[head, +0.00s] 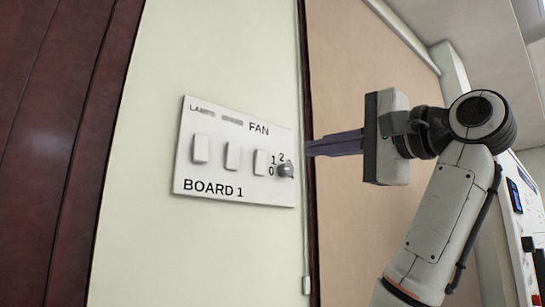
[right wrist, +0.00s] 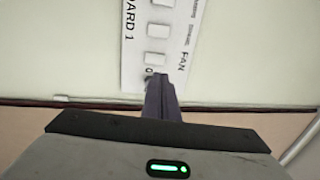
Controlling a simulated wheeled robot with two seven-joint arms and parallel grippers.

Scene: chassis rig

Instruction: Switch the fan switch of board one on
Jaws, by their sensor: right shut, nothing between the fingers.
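Board 1 (head: 262,191) is a white panel on the pale wall in the head view, with three white rocker switches and a grey round knob (head: 286,170). The word FAN stands above the third rocker (head: 261,162) and the knob; 0, 1 and 2 surround the knob. My right gripper (head: 309,147) has its dark fingers shut and empty, pointing left, just right of the board and a little above the knob. In the right wrist view the fingertips (right wrist: 156,78) overlap the board's FAN end (right wrist: 169,58) and hide the knob. I cannot tell whether they touch. My left gripper is out of view.
A dark red wooden door or panel (head: 60,130) is at the left. A dark vertical trim (head: 312,230) and a tan panel (head: 345,80) are right of the board, behind my right gripper. The wall left of the board is clear.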

